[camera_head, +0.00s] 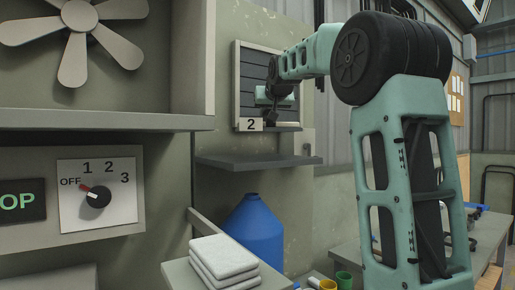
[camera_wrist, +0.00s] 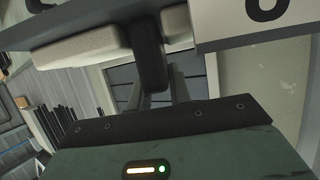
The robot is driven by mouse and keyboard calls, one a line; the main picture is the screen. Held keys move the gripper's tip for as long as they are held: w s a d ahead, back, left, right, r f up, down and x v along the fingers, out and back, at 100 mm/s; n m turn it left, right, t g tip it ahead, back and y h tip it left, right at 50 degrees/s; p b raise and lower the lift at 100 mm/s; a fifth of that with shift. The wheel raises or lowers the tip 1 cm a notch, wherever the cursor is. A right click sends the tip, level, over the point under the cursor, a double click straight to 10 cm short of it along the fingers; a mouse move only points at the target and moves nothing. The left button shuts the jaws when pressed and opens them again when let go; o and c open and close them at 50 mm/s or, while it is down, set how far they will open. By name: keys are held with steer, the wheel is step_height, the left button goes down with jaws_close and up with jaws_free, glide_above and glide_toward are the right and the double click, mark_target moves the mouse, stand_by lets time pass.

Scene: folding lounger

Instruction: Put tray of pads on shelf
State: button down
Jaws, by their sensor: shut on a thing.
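A stack of white pads (camera_head: 222,258) lies on a flat grey support (camera_head: 182,275) at the bottom of the head view; I cannot tell whether this is the tray or a bench. A bare dark grey shelf (camera_head: 257,161) juts from the wall above it. My gripper (camera_head: 272,108) is far from the pads, up at a louvred panel (camera_head: 262,65) marked 2. It is shut on a part at the panel's lower edge, which my wrist mostly hides. In the wrist view, a pale bar (camera_wrist: 80,46) lies by the dark finger.
A blue container (camera_head: 252,232) stands below the shelf, behind the pads. Yellow and green cups (camera_head: 336,282) are to its right. A dial (camera_head: 96,198) and a fan (camera_head: 76,40) are on the left. A workbench (camera_head: 352,238) extends behind my arm.

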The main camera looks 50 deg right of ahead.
steer(key=shift+f, duration=4)
steer(key=c, duration=1.3)
jaws_free()
steer(key=shift+f, duration=0.15)
steer(key=shift+s, duration=0.1)
steer(key=b+v, duration=0.3)
steer(key=v, duration=0.9)
